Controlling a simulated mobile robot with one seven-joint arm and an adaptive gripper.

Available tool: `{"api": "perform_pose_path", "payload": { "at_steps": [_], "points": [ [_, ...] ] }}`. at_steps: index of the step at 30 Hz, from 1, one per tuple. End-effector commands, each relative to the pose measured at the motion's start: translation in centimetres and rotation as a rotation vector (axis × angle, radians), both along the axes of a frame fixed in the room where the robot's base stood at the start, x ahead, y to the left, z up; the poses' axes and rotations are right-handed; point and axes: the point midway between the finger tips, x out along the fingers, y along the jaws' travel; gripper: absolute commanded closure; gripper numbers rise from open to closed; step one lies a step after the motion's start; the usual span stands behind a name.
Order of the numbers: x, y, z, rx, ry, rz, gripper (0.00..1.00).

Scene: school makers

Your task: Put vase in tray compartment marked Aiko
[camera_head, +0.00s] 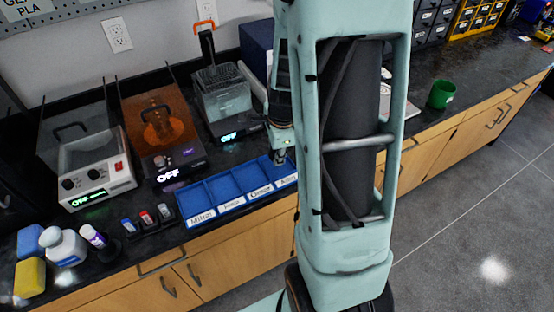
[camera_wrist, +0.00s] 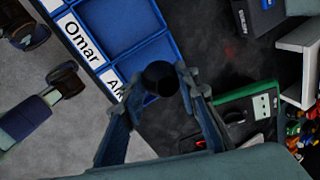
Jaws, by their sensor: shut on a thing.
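The blue tray (camera_head: 208,209) lies on the dark counter, with a row of compartments and white name labels along its front. In the wrist view the tray (camera_wrist: 88,45) shows a label reading Omar and a partly covered one starting with "A". My gripper (camera_wrist: 160,80) is shut on a small dark round thing, seen from above, which I take to be the vase (camera_wrist: 160,76). It is over the compartment at the "A" label; whether it touches the tray floor I cannot tell. In the head view my arm hides the tray's right end.
Left of the tray stand small bottles in a black rack (camera_head: 148,220), machines along the wall, and a white bottle (camera_head: 64,246). A green cup (camera_head: 441,94) stands on the counter at right. The counter's front edge runs close to the tray.

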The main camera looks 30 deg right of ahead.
Motion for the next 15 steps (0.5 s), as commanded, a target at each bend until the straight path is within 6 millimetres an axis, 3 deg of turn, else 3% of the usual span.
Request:
{"api": "perform_pose_path", "payload": {
  "at_steps": [6, 12, 15],
  "points": [
    [0.1, -0.7, -1.0, 0.001, 0.001, -0.003, 0.81],
    [0.1, -0.7, -3.9, 0.002, 0.002, -0.002, 0.81],
    [0.2, -0.7, -4.0, 0.001, 0.000, -0.001, 0.81]
  ]
}}
